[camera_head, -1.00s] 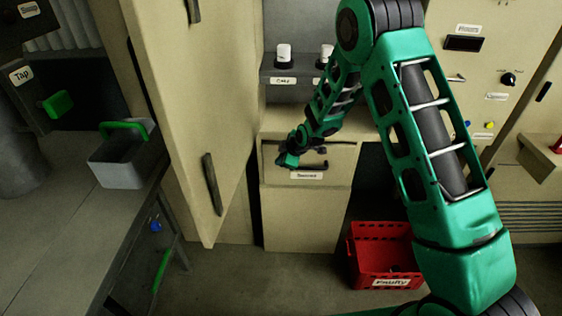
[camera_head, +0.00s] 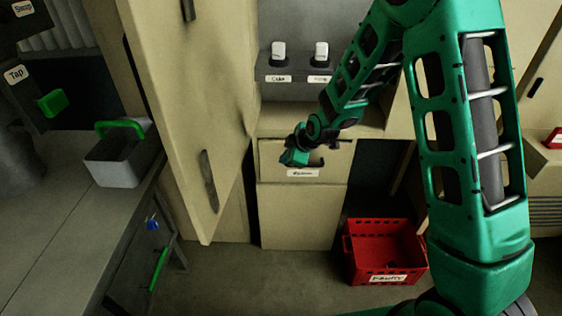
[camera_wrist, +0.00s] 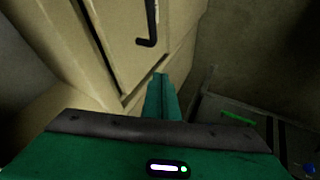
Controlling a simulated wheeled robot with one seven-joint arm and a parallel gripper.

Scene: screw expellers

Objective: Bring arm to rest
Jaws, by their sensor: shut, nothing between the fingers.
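My green arm folds in from the right side of the head view and reaches across the middle. My gripper (camera_head: 293,158) is shut and empty. In the head view it overlaps the front of a labelled drawer (camera_head: 328,160) with a dark handle. I cannot tell how far it is from the drawer. In the wrist view the gripper (camera_wrist: 161,82) points ahead, its fingers together, below a beige door with a dark handle (camera_wrist: 150,24).
A tall beige door (camera_head: 185,110) stands left of the gripper. A red crate labelled "Faulty" (camera_head: 388,278) is on the floor. A grey bin with a green handle (camera_head: 114,166) sits on the left bench (camera_head: 50,235). Two white-topped items stand on a shelf behind.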

